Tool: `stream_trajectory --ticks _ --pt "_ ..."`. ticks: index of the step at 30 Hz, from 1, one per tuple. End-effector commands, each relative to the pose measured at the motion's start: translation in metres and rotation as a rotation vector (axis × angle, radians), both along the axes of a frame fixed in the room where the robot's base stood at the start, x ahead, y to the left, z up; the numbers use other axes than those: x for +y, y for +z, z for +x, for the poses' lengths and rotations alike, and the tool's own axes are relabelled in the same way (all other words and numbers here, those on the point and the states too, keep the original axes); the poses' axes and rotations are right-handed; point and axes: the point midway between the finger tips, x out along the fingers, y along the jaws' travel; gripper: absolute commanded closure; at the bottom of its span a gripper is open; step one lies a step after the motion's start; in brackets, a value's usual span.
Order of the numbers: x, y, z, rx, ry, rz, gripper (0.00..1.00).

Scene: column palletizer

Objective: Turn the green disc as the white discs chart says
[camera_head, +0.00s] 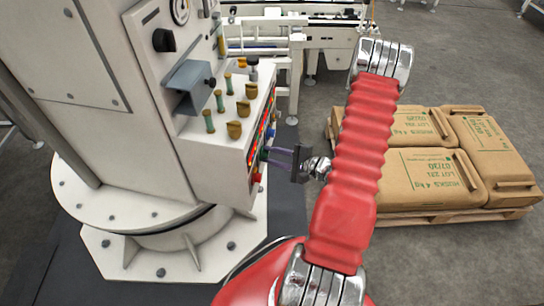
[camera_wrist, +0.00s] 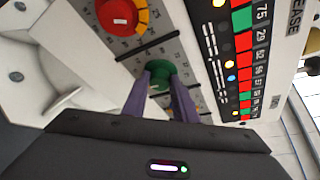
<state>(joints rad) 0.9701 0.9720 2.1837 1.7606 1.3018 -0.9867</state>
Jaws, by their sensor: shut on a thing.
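The green disc (camera_wrist: 162,68) is on the grey face of the machine's control panel in the wrist view, with scale marks around it. My gripper (camera_head: 267,155) reaches the panel from the right in the head view. In the wrist view its two purple fingers (camera_wrist: 160,78) are shut on the green disc, one on each side. The fingers and palm hide part of the disc and its scale. No chart of white discs can be told for sure; a black strip with white bars (camera_wrist: 209,38) and a column of small coloured dots lie right of the disc.
A red knob (camera_wrist: 117,15) with an orange arc sits above left of the disc. A column of green and red number squares (camera_wrist: 242,45) is at the right. Brass knobs (camera_head: 243,108) top the control box (camera_head: 215,150). Sacks on a pallet (camera_head: 425,219) stand right of my arm.

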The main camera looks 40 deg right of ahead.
Motion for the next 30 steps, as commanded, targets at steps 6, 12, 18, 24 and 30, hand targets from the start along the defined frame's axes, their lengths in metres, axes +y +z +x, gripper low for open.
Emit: stream_trajectory --ticks 6,12,18,24,30 --pt "0.0027 0.0005 -0.0007 -0.021 0.006 -0.020 0.97" --pt "0.0022 0.0010 -0.0003 -0.023 0.005 -0.022 0.97" --pt "0.0018 0.0012 0.0000 -0.024 0.005 -0.022 0.70" --pt "0.0006 0.0008 0.0003 -0.023 0.002 -0.023 0.56" --pt "0.0000 0.0005 0.0004 -0.022 0.001 -0.024 0.56"
